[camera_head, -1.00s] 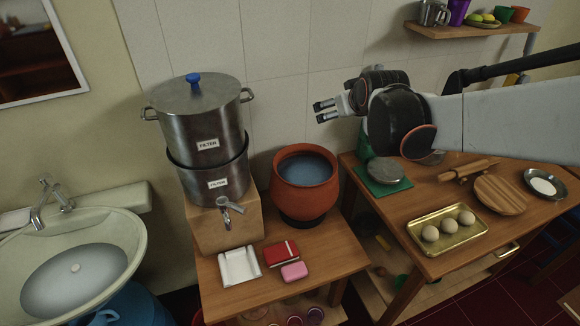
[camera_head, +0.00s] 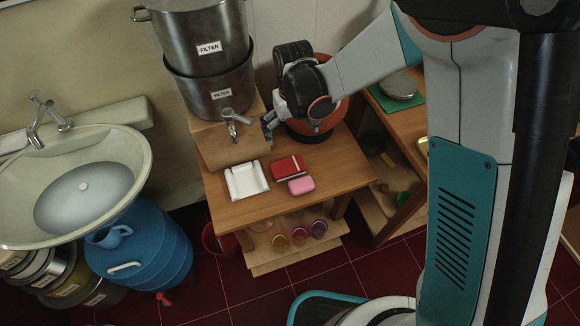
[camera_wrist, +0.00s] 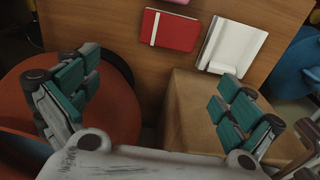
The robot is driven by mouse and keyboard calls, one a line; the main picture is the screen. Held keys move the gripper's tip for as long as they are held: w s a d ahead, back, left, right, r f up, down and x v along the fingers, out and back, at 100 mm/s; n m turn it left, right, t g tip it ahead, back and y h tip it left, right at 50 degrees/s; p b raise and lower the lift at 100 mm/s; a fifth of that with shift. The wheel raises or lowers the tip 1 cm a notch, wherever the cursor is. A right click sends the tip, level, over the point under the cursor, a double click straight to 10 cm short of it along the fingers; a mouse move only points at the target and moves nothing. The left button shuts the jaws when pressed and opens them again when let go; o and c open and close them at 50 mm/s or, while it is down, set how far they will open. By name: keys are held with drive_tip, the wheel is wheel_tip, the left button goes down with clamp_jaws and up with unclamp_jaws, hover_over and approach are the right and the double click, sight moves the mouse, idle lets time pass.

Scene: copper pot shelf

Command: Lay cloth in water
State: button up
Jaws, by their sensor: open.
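A red folded piece with a white stripe (camera_head: 287,168), which may be the cloth, lies flat on the small wooden table (camera_head: 330,185). It also shows at the top of the wrist view (camera_wrist: 172,31). My gripper (camera_head: 268,122) is open and empty above the table's back part, beside the filter tap. Its two fingers spread wide in the wrist view (camera_wrist: 155,95), with the red piece beyond them, apart from both. The clay pot (camera_head: 334,117) stands behind my arm, mostly hidden; its water is out of sight now. The sink basin (camera_head: 85,205) holds greyish water.
A white tray-like piece (camera_head: 246,181) and a pink block (camera_head: 301,185) lie beside the red piece. The steel filter (camera_head: 210,70) stands on a wooden block (camera_head: 225,150) with its tap (camera_head: 234,118) jutting out. A blue barrel (camera_head: 145,255) stands below the sink.

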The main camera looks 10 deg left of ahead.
drive_tip(key=b, duration=0.3)
hover_over(287, 166)
drive_tip(key=f, duration=1)
drive_tip(key=shift+w+f, duration=0.1)
drive_tip(key=shift+w, duration=0.15)
drive_tip(key=shift+s+f+b, duration=0.2)
drive_tip(key=shift+f+b, duration=1.05)
drive_tip(key=shift+f, duration=1.7)
drive_tip(key=shift+r, duration=0.1)
drive_tip(key=c, duration=0.9)
drive_tip(key=shift+o, duration=0.2)
drive_tip(key=shift+r, duration=0.1)
